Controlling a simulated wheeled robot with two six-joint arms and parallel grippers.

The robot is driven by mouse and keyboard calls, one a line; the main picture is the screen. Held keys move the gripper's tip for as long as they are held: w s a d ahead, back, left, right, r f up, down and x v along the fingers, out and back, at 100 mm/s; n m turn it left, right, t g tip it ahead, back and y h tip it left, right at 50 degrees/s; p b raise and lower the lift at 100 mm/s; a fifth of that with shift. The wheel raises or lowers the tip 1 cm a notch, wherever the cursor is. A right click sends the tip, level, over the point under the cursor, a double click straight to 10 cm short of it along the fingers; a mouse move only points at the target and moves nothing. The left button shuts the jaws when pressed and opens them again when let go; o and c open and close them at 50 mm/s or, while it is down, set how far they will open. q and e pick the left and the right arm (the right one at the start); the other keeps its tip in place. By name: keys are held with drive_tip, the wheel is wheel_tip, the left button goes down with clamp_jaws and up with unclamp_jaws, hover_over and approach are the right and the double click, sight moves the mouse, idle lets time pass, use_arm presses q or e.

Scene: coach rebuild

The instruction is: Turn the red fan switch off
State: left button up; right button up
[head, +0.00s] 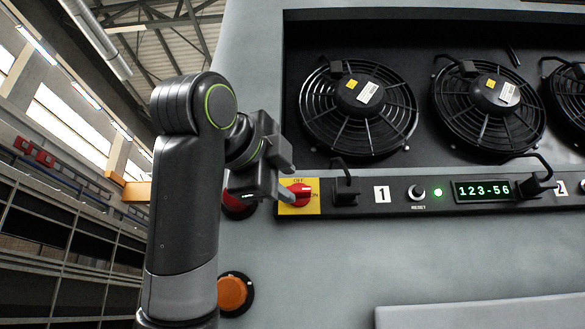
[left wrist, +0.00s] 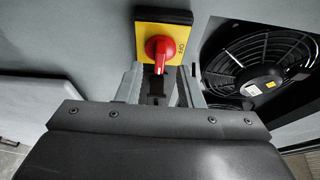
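The red fan switch (head: 300,192) is a rotary knob on a yellow plate (head: 299,209) with OFF at its top and ON at its right. Its handle appears to lie toward ON. In the left wrist view the red knob (left wrist: 160,50) sits on its yellow plate (left wrist: 179,31), with the OFF mark at the right and the handle pointing down. My left gripper (head: 289,180) is just left of the switch and partly covers it. In the wrist view its two fingers (left wrist: 160,78) are apart, on either side of the knob's lower end. I cannot tell whether they touch it. My right gripper is not in view.
Several fans (head: 358,107) sit in the recess above the panel strip. A plug with a cable (head: 345,190) stands right of the switch, then a reset knob (head: 416,192), a lit green lamp (head: 437,193) and a display (head: 483,190). An orange button (head: 234,293) is below left.

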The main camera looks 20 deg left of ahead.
sight(296, 190)
use_arm(q)
drive_tip(key=w+p, duration=0.1)
drive_tip(key=w, duration=0.2)
drive_tip(key=shift+w+d, duration=0.2)
drive_tip(key=shift+w, duration=0.1)
clamp_jaws()
